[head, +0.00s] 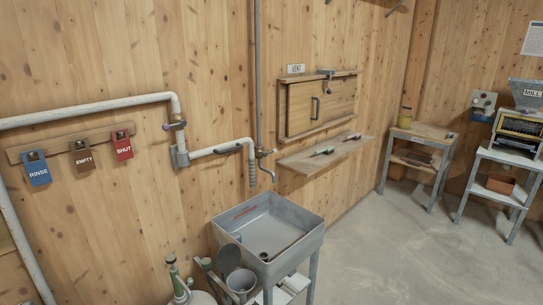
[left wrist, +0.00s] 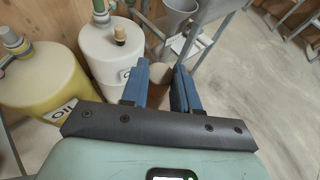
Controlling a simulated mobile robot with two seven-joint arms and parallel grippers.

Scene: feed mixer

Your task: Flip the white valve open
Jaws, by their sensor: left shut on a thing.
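A white pipe (head: 90,110) runs along the plank wall in the head view. A small valve with a purple-tipped handle (head: 174,126) sits on its downward bend. A grey lever (head: 228,149) lies along the lower pipe branch above the sink. I cannot tell for sure which part is the white valve. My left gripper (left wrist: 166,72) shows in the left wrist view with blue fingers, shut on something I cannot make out. White and yellow drums lie beyond it. The head view shows neither gripper.
A grey sink (head: 268,238) stands below the pipe. Signs hang on the left wall, including a red SHUT tag (head: 123,146). A white drum (left wrist: 112,55) and a yellow drum (left wrist: 40,80) stand close together. Floor at the right is open before the tables.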

